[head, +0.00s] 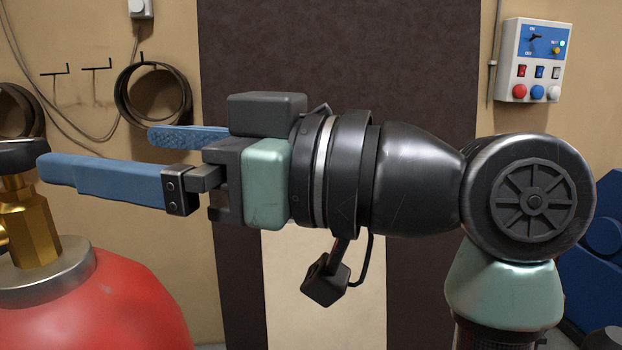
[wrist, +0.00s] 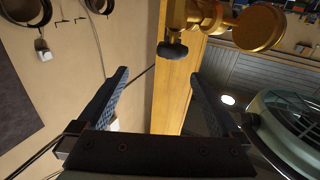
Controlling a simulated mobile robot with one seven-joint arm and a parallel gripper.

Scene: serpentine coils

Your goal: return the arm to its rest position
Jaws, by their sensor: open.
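My gripper (head: 96,152) reaches out level to the left in the head view, its two blue fingers spread wide with nothing between them. It also shows open and empty in the wrist view (wrist: 158,77). My arm runs from the gripper to a dark round joint at the right, in front of a dark brown panel (head: 240,60). In the head view the near fingertip is beside the black knob (head: 20,154) of a brass valve (head: 30,215); I cannot tell the gap in depth.
A red tank (head: 110,305) stands under the valve at lower left. Dark coils (head: 152,95) hang on the tan wall. A control box (head: 535,60) with switches and buttons is at upper right. The wrist view shows a brass fitting (wrist: 262,27) and a wooden beam (wrist: 172,95).

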